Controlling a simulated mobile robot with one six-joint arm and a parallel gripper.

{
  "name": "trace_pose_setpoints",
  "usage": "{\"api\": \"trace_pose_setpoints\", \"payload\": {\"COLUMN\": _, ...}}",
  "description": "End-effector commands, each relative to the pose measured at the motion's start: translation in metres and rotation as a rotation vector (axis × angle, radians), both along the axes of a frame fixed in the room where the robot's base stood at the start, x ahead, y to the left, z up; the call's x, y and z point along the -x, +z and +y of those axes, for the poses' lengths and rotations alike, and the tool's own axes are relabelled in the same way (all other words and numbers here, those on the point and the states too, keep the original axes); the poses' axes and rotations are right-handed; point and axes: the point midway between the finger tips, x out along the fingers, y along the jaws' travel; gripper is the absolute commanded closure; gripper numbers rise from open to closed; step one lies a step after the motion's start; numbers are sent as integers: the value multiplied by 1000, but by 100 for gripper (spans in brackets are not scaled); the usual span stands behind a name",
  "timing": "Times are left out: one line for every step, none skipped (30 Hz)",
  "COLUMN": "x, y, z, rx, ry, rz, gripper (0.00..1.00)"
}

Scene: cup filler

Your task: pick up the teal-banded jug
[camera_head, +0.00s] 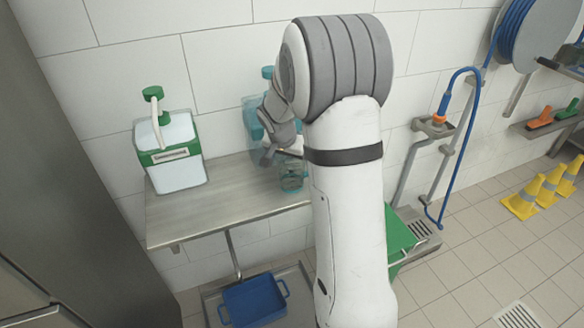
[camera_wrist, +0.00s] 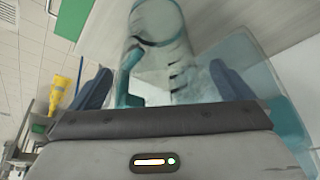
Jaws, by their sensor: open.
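The teal-banded jug (camera_head: 291,178) is small and clear and stands near the front edge of the steel shelf (camera_head: 220,205), partly hidden by my arm and gripper. My gripper (camera_head: 277,156) is open just above and beside it. In the wrist view, a clear body with teal bands (camera_wrist: 158,22), apparently this jug, shows between the two spread blue-grey fingers of my gripper (camera_wrist: 163,85). I cannot tell whether the fingers touch it.
A larger teal translucent container (camera_head: 251,118) stands behind my gripper; it seems to show close to the right finger in the wrist view (camera_wrist: 262,75). A white-and-green dispenser (camera_head: 177,180) stands on the left of the shelf. A blue tray (camera_head: 254,300) lies below.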

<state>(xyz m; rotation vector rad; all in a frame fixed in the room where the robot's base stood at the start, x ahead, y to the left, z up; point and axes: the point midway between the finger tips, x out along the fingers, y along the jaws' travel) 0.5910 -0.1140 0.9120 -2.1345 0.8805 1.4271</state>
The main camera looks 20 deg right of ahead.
Motion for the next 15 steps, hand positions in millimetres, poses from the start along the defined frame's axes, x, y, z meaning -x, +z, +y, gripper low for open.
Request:
{"api": "trace_pose_setpoints", "payload": {"x": -1, "y": -7, "z": -3, "rx": 1, "ry": 0, "rz": 4, "gripper": 0}}
{"api": "trace_pose_setpoints", "payload": {"x": -2, "y": -10, "z": -4, "rx": 1, "ry": -1, "rz": 3, "gripper": 0}}
{"api": "trace_pose_setpoints", "payload": {"x": -4, "y": -14, "z": -5, "rx": 0, "ry": -2, "rz": 2, "gripper": 0}}
{"api": "trace_pose_setpoints", "payload": {"x": -4, "y": -16, "z": -6, "rx": 0, "ry": -2, "rz": 2, "gripper": 0}}
{"api": "trace_pose_setpoints", "payload": {"x": -5, "y": -18, "z": -6, "rx": 0, "ry": -3, "rz": 1, "gripper": 0}}
{"api": "trace_pose_setpoints", "payload": {"x": -5, "y": -19, "z": -7, "rx": -1, "ry": -2, "rz": 1, "gripper": 0}}
{"api": "trace_pose_setpoints", "payload": {"x": -5, "y": -19, "z": -7, "rx": 0, "ry": -2, "rz": 0, "gripper": 0}}
{"api": "trace_pose_setpoints", "payload": {"x": -5, "y": -19, "z": -7, "rx": 0, "ry": -3, "rz": 0, "gripper": 0}}
{"api": "trace_pose_setpoints", "payload": {"x": -5, "y": -19, "z": -7, "rx": 0, "ry": -3, "rz": 0, "gripper": 0}}
{"api": "trace_pose_setpoints", "payload": {"x": -5, "y": -19, "z": -7, "rx": 0, "ry": -3, "rz": 0, "gripper": 0}}
{"api": "trace_pose_setpoints", "payload": {"x": -5, "y": -19, "z": -7, "rx": 0, "ry": -3, "rz": 0, "gripper": 0}}
{"api": "trace_pose_setpoints", "payload": {"x": -5, "y": -19, "z": -7, "rx": 0, "ry": -3, "rz": 0, "gripper": 0}}
{"api": "trace_pose_setpoints", "payload": {"x": -5, "y": -19, "z": -7, "rx": 0, "ry": -3, "rz": 0, "gripper": 2}}
{"api": "trace_pose_setpoints", "payload": {"x": -5, "y": -19, "z": -7, "rx": 0, "ry": -3, "rz": 0, "gripper": 4}}
{"api": "trace_pose_setpoints", "payload": {"x": -5, "y": -19, "z": -7, "rx": 0, "ry": -3, "rz": 0, "gripper": 7}}
